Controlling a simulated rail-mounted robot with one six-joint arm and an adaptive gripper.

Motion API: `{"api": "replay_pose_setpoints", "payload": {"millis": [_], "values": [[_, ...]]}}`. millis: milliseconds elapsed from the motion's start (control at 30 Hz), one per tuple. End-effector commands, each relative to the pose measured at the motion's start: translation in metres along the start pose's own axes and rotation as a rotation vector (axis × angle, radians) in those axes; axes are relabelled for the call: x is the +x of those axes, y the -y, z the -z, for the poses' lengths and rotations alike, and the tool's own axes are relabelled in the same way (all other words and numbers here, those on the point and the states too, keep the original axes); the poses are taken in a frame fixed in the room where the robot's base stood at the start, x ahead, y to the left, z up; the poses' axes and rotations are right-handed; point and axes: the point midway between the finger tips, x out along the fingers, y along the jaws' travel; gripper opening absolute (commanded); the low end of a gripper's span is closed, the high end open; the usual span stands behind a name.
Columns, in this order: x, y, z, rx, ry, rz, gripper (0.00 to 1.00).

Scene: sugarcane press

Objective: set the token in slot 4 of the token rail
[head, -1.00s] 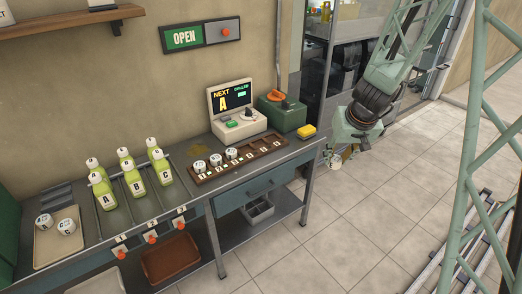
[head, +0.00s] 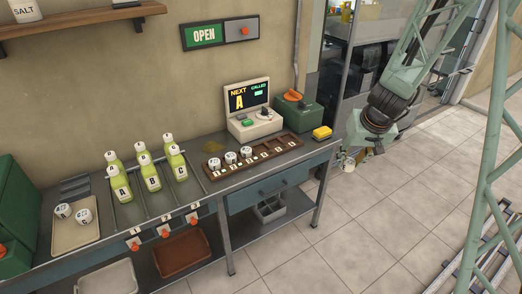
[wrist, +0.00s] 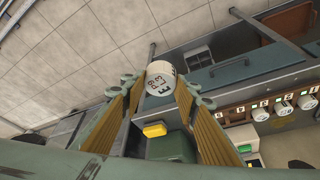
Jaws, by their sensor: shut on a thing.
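My gripper (head: 350,158) hangs off the right end of the bench, above the floor. It is shut on a white round token (wrist: 160,78) with dark markings; the token also shows below the gripper in the head view (head: 348,166). The brown token rail (head: 264,158) lies on the bench, to the left of the gripper. Three white tokens (head: 231,158) fill its left three slots. The slots to their right, with slot 4 (head: 263,150) first, look empty. The rail also shows at the right of the wrist view (wrist: 237,112).
A yellow sponge-like block (head: 322,132) and a green box (head: 297,112) stand near the bench's right end, beside a display machine (head: 252,122). Bottles (head: 151,178) and a tray (head: 68,237) with two tokens are at left. Floor below the gripper is open.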

Motion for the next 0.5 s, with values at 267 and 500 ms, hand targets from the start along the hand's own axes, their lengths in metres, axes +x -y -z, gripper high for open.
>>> {"api": "replay_pose_setpoints", "payload": {"millis": [267,500], "values": [[0.023,0.052,0.023,-0.048,0.009,0.009,0.19],[0.047,0.11,0.043,-0.091,0.009,0.022,0.19]]}}
